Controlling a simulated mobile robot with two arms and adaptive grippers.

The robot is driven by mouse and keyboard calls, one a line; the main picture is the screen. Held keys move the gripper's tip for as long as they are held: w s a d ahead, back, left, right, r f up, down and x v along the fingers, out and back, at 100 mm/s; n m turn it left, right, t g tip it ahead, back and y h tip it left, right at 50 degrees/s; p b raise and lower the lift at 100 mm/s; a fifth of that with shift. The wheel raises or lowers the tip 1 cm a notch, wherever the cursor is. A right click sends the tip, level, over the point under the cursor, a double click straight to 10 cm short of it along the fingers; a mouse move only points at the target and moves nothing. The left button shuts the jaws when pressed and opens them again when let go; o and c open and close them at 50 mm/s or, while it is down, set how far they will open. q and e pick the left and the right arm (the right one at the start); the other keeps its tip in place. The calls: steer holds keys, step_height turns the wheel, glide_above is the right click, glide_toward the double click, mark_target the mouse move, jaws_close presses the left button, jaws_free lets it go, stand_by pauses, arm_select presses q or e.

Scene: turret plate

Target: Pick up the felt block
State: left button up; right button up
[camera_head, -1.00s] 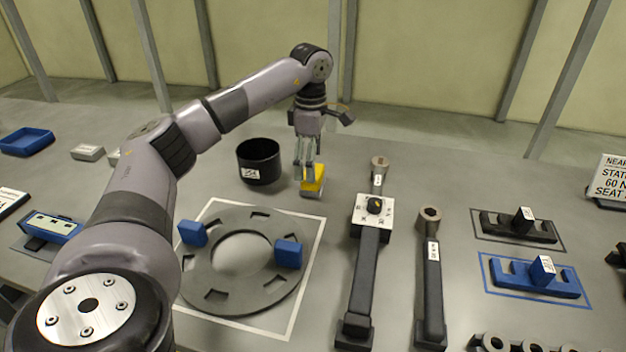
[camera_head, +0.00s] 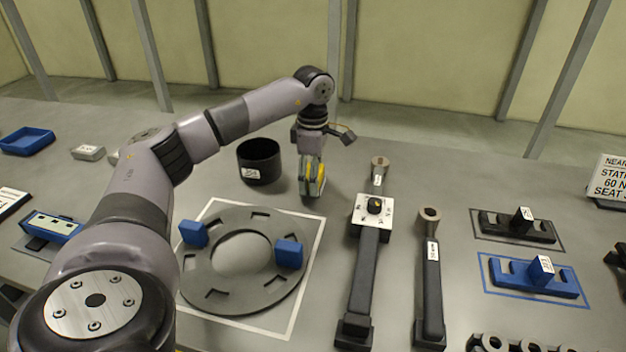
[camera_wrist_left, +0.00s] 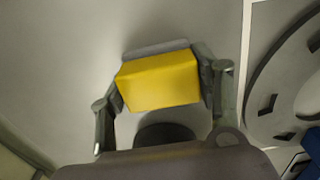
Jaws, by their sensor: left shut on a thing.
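The felt block is a yellow block with a grey base layer. In the head view the felt block (camera_head: 315,172) shows between the fingers of my left gripper (camera_head: 312,182), to the right of the black bin. In the left wrist view the yellow block (camera_wrist_left: 158,80) fills the space between the two fingers (camera_wrist_left: 162,88), which press against its sides. My left gripper points down and is shut on it. The fingers partly hide the block in the head view. I cannot tell whether its bottom touches the table. My right gripper is not in view.
A black bin (camera_head: 259,163) stands just left of the gripper. A grey turret ring (camera_head: 222,297) with two blue blocks lies in front. Long-handled tools (camera_head: 364,270) lie to the right. Blue and black holders (camera_head: 530,285) are farther right. A blue tray (camera_head: 25,141) is far left.

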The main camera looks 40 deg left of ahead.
arm_select(q)
steer(key=c, duration=0.5)
step_height(320, 180, up, 10)
steer(key=shift+w+r, duration=0.1)
step_height(320, 180, up, 10)
steer(key=p, duration=0.3)
steer(key=shift+p, duration=0.3)
